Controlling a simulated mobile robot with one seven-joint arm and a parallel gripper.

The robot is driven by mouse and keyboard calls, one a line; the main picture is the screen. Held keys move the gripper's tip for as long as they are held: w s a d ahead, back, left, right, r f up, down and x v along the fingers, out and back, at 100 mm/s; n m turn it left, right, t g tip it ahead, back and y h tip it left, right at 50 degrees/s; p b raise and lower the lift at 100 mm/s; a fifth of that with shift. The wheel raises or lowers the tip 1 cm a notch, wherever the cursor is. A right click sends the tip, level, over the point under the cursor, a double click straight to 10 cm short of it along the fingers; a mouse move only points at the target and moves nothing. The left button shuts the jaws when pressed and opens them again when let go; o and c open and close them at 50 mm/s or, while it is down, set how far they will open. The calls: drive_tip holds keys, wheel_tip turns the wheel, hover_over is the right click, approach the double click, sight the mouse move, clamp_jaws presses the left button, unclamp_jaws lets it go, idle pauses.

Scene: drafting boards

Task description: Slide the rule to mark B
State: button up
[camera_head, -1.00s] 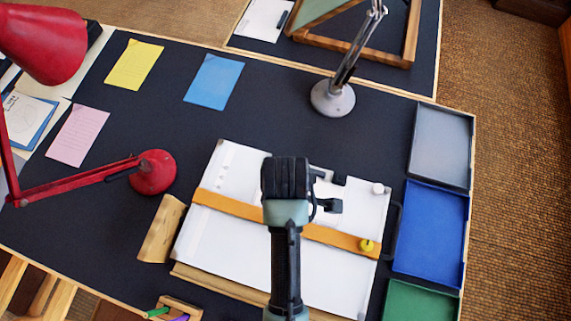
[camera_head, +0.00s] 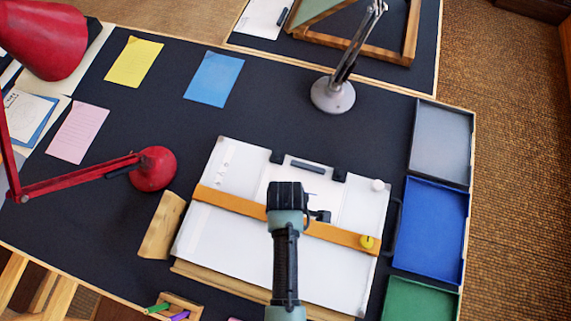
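The white drafting board (camera_head: 240,166) lies on the dark table, slightly turned. The orange-brown rule (camera_head: 232,205) lies across its middle, with a yellow knob (camera_head: 367,242) near its right end. My gripper (camera_head: 318,216) is over the middle of the rule, seen from behind and above. My arm hides part of the rule and board. The fingers are mostly hidden, so I cannot tell whether they touch the rule. Faint marks show near the board's upper left, too small to read; I cannot tell which is mark B.
A red lamp (camera_head: 152,168) stands left of the board and a grey lamp base (camera_head: 333,95) beyond it. Grey (camera_head: 441,145), blue (camera_head: 430,232) and green (camera_head: 418,301) trays line the right edge. A wooden block (camera_head: 161,226) lies left of the board.

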clamp_jaws()
idle(1.4)
